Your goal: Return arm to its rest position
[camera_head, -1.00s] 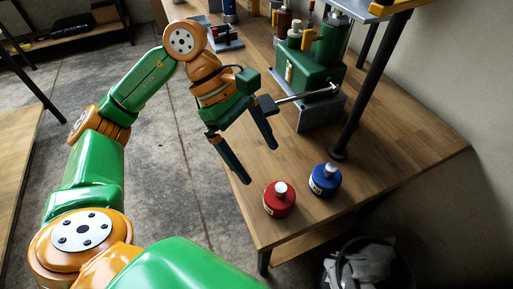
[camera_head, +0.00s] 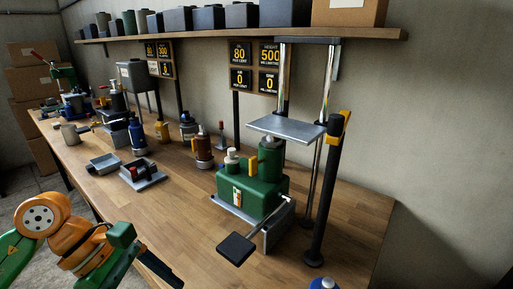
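A green pump body (camera_head: 249,196) sits on a grey base on the workbench. From its right side a thin metal lever runs to a square black pad (camera_head: 237,249), which sticks out low over the bench. My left arm comes in at the lower left. Its gripper (camera_head: 140,280) points down, with its fingers spread apart and their ends near or beyond the bottom edge. It is left of the black pad, apart from it in the picture, and I see nothing held. My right arm is not in view.
A metal plate (camera_head: 286,127) hangs on upright rods above the pump, beside a black post (camera_head: 324,190). Bottles, a grey tray (camera_head: 142,176) and tools fill the back and left of the bench (camera_head: 180,220). A blue bottle cap (camera_head: 324,284) shows at the bottom edge.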

